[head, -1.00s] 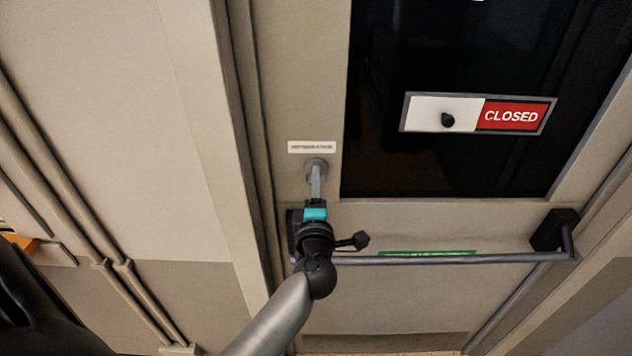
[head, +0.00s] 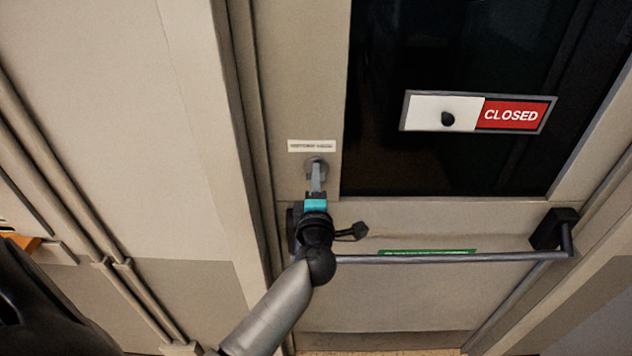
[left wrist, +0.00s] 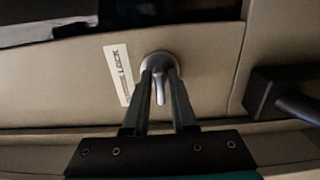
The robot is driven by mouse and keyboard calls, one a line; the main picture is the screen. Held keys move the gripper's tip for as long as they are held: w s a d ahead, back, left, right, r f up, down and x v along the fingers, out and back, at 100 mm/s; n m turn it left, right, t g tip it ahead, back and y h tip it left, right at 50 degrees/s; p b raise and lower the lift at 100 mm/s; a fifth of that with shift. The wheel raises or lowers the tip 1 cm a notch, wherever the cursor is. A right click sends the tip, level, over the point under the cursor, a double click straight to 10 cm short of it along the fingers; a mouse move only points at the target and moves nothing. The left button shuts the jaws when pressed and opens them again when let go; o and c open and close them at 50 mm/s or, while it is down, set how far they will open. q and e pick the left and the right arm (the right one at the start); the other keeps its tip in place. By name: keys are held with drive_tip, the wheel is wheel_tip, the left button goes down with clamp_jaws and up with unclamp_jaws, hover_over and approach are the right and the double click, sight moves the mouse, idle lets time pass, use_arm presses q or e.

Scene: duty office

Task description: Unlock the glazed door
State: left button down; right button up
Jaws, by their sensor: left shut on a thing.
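The glazed door (head: 400,300) has a dark pane (head: 430,165) and fills the middle and right of the head view. A grey round lock (head: 313,162) with a turn piece sits below a small label (head: 312,146) on the door's left stile. My left gripper (head: 317,178) points at the lock. In the left wrist view, its two fingers (left wrist: 161,75) are shut on the lock's turn piece (left wrist: 160,93), which shows between them beside the "LOCK" label (left wrist: 118,75). My fingers partly cover the lock. My right gripper is not in view.
A horizontal push bar (head: 450,257) crosses the door just below my left gripper, with a black end mount (head: 553,230) at the right. A red and white CLOSED sign (head: 512,115) hangs on the pane. The door frame (head: 245,150) and wall with pipes stand to the left.

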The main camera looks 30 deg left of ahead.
use_arm(q)
drive_tip(key=n+b, duration=0.1)
drive_tip(key=n, duration=0.2)
drive_tip(key=shift+f, duration=0.1)
drive_tip(key=n, duration=0.3)
drive_tip(key=shift+b, duration=0.35)
drive_tip(key=shift+n, duration=0.4)
drive_tip(key=n+b, duration=0.1)
drive_tip(key=n, duration=0.1)
drive_tip(key=shift+n, duration=0.3)
drive_tip(key=n, duration=0.3)
drive_tip(key=shift+b, duration=0.35)
